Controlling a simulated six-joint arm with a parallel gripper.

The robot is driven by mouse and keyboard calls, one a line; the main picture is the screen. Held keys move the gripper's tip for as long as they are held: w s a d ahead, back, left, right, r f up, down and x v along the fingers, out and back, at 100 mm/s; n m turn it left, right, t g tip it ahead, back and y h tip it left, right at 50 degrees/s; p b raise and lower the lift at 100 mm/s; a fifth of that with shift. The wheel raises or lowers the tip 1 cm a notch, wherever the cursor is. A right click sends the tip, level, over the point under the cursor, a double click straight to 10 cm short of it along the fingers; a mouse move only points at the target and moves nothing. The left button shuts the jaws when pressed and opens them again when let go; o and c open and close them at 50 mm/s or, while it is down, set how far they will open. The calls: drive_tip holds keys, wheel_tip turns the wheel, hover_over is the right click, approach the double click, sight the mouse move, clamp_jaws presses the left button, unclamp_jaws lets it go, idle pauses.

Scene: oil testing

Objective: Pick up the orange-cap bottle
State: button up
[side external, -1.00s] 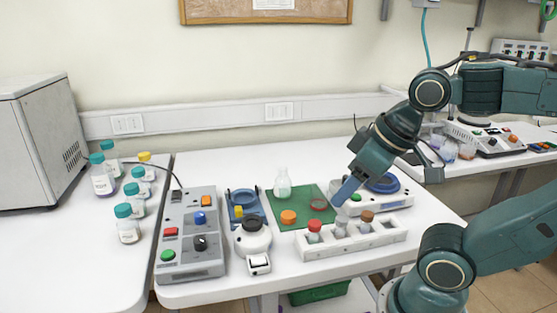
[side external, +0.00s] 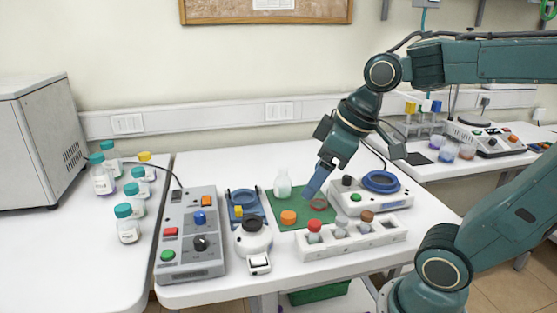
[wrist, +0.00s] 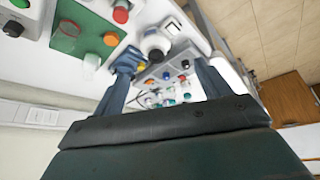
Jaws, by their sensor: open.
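The orange cap (side external: 288,217) shows on the green mat (side external: 275,204); little or no bottle body can be made out under it. It also shows in the wrist view as an orange disc (wrist: 111,39), left of the fingers. Beside it on the mat are a clear flask (side external: 283,185) and a small brown-rimmed dish (side external: 319,204). My gripper (side external: 311,191) is open and empty, tilted down above the mat's back right part, behind and to the right of the orange cap. In the wrist view my gripper (wrist: 166,68) shows both fingers spread with nothing between them.
A white rack (side external: 352,242) with red- and brown-topped vials stands in front of the mat. A blue-ringed device (side external: 381,182) is at right, and a white round device (side external: 252,237) and grey control box (side external: 190,255) at left. Teal-capped bottles (side external: 128,224) stand on the left table.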

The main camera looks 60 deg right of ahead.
drive_tip(key=w+d+f+n+y, duration=0.1)
drive_tip(key=w+d+n+y, duration=0.2)
drive_tip(key=w, duration=0.7)
drive_tip(key=n+t+y, duration=0.3)
drive_tip(key=n+y, duration=0.3)
drive_tip(key=n, duration=0.2)
approach(275, 186)
drive_tip(key=shift+w+a+f, duration=0.3)
drive_tip(key=shift+w+f, duration=0.05)
drive_tip(key=shift+w, duration=0.2)
drive_tip(key=shift+x, duration=3.75)
drive_tip(key=shift+s, duration=0.1)
drive_tip(key=c, duration=1.2)
drive_tip(key=shift+c, duration=0.2)
